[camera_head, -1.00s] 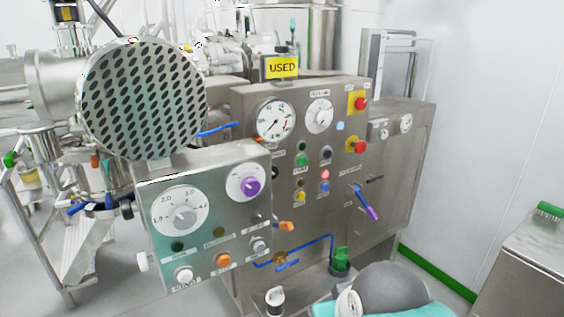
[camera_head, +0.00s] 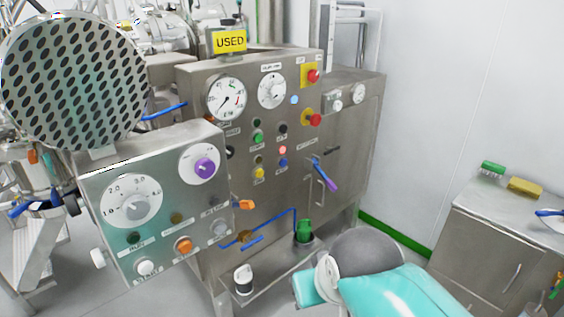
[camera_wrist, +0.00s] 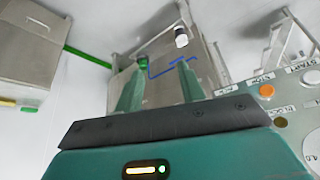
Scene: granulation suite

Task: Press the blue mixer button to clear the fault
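A small blue button (camera_head: 283,162) is on the steel mixer cabinet's front panel, just below a lit red button (camera_head: 282,150). In the wrist view my gripper (camera_wrist: 161,82) has its two teal fingers spread apart with nothing between them. The cabinet's lower part with a blue pipe (camera_wrist: 172,66) shows beyond the fingers; the blue button is not visible there. In the head view my teal arm is at the bottom, in front of and below the panel, apart from the button; the fingertips are not clear there.
A nearer control box (camera_head: 155,205) with dials and buttons juts out left of the blue button. A purple-handled lever (camera_head: 327,178) sticks out to its lower right. A steel side cabinet (camera_head: 490,245) stands at the right. Open floor and a white wall lie between.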

